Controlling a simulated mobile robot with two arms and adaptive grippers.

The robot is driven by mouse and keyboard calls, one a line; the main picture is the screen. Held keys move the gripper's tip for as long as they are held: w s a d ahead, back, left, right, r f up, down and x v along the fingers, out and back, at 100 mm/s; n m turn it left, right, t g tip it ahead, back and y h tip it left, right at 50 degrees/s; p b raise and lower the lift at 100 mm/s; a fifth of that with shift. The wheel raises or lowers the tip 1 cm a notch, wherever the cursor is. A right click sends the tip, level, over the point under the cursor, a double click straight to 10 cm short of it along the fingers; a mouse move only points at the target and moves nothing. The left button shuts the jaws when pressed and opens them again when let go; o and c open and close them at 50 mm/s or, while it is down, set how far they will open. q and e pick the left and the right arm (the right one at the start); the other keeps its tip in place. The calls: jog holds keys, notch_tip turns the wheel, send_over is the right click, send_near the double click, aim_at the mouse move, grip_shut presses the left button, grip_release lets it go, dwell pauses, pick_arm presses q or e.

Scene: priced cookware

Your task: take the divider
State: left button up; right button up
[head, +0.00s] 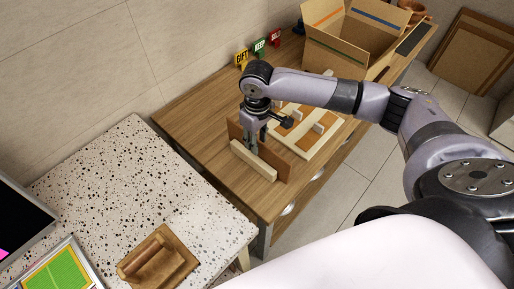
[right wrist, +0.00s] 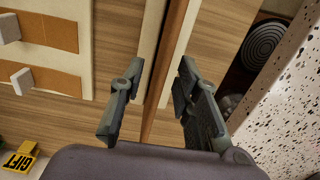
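The divider (head: 281,169) appears to be a thin brown upright board with a cream strip (head: 252,160) along its near side, standing on the wooden table. It also shows edge-on in the right wrist view (right wrist: 171,62). My right gripper (head: 262,145) reaches down over it from above. In the right wrist view the gripper's fingers (right wrist: 161,85) are apart, one on each side of the board, with gaps visible. Whether either finger touches it lower down is hard to tell. My left gripper is in neither view.
A cream-framed piece with brown panels (head: 325,142) lies right of the divider. An open cardboard box (head: 335,57) and small signs, including a yellow GIFT sign (head: 242,58), stand farther back. A speckled counter (head: 110,185) at left holds a wooden object (head: 158,258).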

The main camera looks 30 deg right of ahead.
jog(key=shift+f, duration=0.3)
jog(key=shift+c, duration=0.4)
grip_shut()
